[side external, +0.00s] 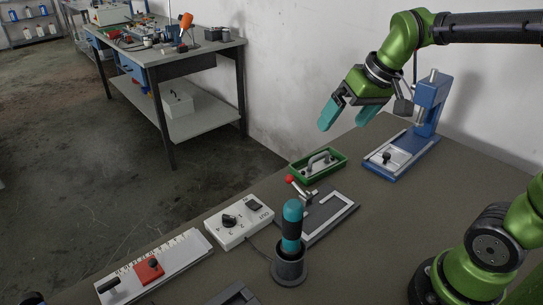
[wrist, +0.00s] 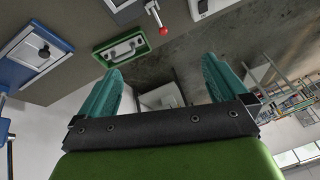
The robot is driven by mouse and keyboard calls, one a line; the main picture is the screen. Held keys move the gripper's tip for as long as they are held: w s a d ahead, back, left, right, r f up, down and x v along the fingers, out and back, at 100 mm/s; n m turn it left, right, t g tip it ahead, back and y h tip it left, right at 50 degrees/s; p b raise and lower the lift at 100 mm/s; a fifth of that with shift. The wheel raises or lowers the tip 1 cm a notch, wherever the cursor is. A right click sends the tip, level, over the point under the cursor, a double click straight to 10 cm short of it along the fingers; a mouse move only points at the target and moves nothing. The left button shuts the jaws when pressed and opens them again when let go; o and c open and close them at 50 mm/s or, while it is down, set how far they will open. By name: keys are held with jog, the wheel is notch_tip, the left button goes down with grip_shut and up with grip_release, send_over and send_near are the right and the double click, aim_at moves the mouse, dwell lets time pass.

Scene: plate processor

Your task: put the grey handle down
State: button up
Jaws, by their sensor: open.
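A blue press (side external: 430,105) stands at the back right. A grey fixture (side external: 343,207) with a red-knobbed lever (side external: 290,179) is in front of the tray. A white control box (side external: 240,222), a teal-topped cylinder (side external: 291,228) and a ruled slide (side external: 185,250) are nearer. Bare bench lies to the right.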

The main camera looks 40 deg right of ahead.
jog(key=s+a+f+m+t+y, duration=0.1)
jog(key=s+a, duration=0.3)
jog(key=s, duration=0.5)
jog(key=shift+f+t, duration=0.3)
jog(key=shift+t, duration=0.5)
jog(key=shift+w, duration=0.1)
